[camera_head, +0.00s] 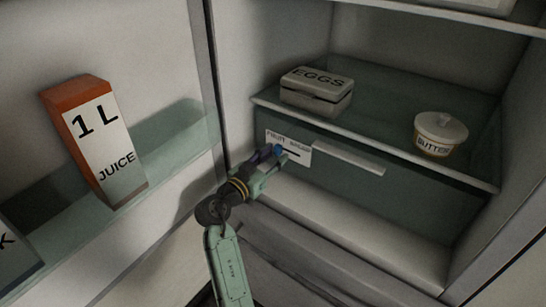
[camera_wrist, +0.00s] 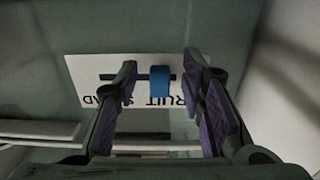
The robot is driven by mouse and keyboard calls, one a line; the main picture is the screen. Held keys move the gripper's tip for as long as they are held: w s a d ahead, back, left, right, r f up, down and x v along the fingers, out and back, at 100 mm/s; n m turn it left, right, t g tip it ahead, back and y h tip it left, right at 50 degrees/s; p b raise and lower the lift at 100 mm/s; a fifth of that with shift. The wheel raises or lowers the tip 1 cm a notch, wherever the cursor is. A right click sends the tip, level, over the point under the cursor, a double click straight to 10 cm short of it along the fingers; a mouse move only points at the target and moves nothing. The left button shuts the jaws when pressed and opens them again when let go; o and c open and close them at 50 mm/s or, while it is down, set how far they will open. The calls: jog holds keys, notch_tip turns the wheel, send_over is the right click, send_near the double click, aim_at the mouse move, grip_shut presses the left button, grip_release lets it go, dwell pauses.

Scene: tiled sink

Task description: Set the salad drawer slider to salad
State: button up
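A blue slider knob (camera_wrist: 160,85) sits on a dark slot in a white label plate (camera_wrist: 85,72) on the drawer front. In the wrist view the label appears upside down, with FRUIT at the right and SALAD at the left, partly hidden by a finger. The knob is near the middle of the visible slot; the slot's right end is hidden. My gripper (camera_wrist: 159,68) is open, one finger on each side of the knob, with a gap on both sides. In the head view my gripper (camera_head: 273,155) is at the plate (camera_head: 298,152), around the blue knob (camera_head: 278,148).
The greenish drawer (camera_head: 400,192) has a pale handle strip (camera_head: 348,158) right of the plate. Above it, a glass shelf (camera_head: 385,112) holds an egg box (camera_head: 316,92) and a butter tub (camera_head: 440,134). The open fridge door at left holds a juice carton (camera_head: 97,140).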

jog(key=shift+c, duration=0.4)
grip_shut()
dwell(0.4)
